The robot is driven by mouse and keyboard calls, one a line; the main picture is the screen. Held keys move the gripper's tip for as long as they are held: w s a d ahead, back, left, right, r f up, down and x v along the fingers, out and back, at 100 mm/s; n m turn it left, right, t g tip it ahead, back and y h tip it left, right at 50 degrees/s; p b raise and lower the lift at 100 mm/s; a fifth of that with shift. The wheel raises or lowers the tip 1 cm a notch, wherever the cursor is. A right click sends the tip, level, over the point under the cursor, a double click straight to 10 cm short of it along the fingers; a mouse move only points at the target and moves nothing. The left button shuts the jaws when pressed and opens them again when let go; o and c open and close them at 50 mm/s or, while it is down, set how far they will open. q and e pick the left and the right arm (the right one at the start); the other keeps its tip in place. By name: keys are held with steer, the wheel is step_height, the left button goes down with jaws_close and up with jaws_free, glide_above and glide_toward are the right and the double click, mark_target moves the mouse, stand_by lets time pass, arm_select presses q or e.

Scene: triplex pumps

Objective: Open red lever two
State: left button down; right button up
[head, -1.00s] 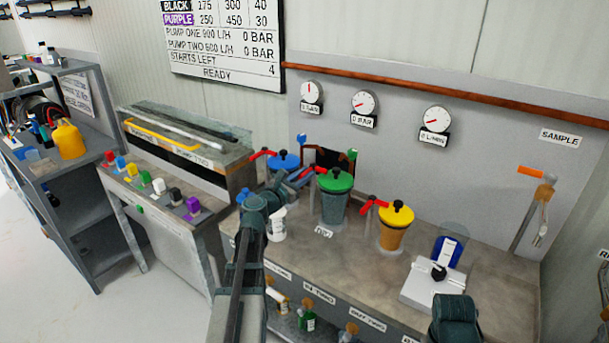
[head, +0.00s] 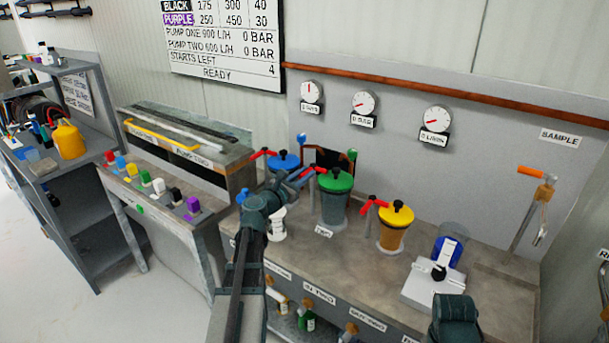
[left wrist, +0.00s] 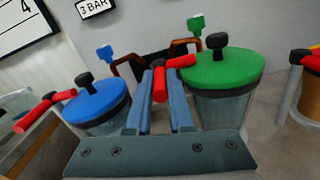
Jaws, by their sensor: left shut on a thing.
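Three lidded pots stand in a row on the bench, with a blue lid (head: 284,161), a green lid (head: 336,180) and a yellow lid (head: 397,215). Each has a red lever at its left. The middle red lever (head: 318,170), beside the green pot, also shows in the left wrist view (left wrist: 160,86). My left gripper (head: 300,178) is shut on this middle lever; its blue fingers (left wrist: 160,78) stand on either side of it. The other red levers, by the blue pot (head: 262,154) and the yellow pot (head: 374,204), are apart from the gripper.
Gauges (head: 363,103) and a copper pipe (head: 440,95) are on the back wall. A white device with a blue part (head: 434,277) stands at the right of the bench. A sample tap with an orange handle (head: 535,171) is farther right. Coloured knobs (head: 145,177) line the left console.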

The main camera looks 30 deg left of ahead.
stand_by(0.7)
arm_select(q)
steer(key=shift+w+a+m+g+h, duration=0.2)
steer(key=shift+a+m+g+h, duration=0.45)
steer(key=shift+m+h, duration=0.85)
steer(key=shift+w+a+m+g+h, duration=0.3)
steer(key=shift+m+g+h, duration=0.6)
steer(key=shift+h, duration=1.15)
steer(key=shift+w+a+m+g+h, duration=0.15)
steer(key=shift+a+m+g+h, duration=0.45)
steer(key=shift+m+h, duration=0.95)
steer(key=shift+d+g+h, duration=0.1)
steer(key=shift+g+h, duration=0.15)
steer(key=shift+h, duration=0.15)
steer(key=c, duration=1.1)
jaws_free()
steer(key=v, duration=1.4)
